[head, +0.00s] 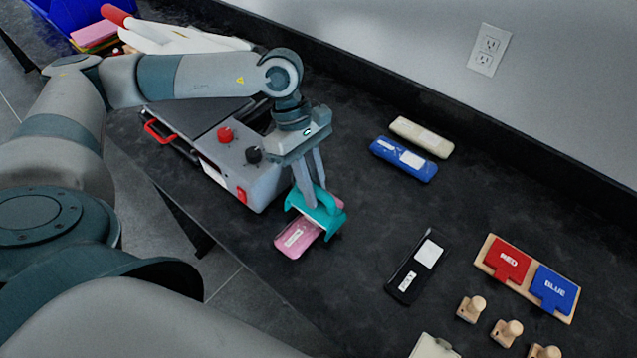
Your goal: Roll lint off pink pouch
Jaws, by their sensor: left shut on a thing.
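The pink pouch (297,237) lies on the black counter in front of the grey machine, a pale label on its near end. A teal lint roller (325,213) with a raised handle sits over the far part of the pouch and hides some of it. My left gripper (310,200) reaches down from above and is shut on the teal roller at its handle. I cannot tell whether the roller presses on the pouch. My right gripper is not in view.
A grey machine (245,165) with knobs stands close left of my left gripper. Blue (403,158) and cream (421,137) pouches lie behind right. A black pouch (416,267), a board with red and blue plates (487,262) and several wooden stamps (471,308) lie right.

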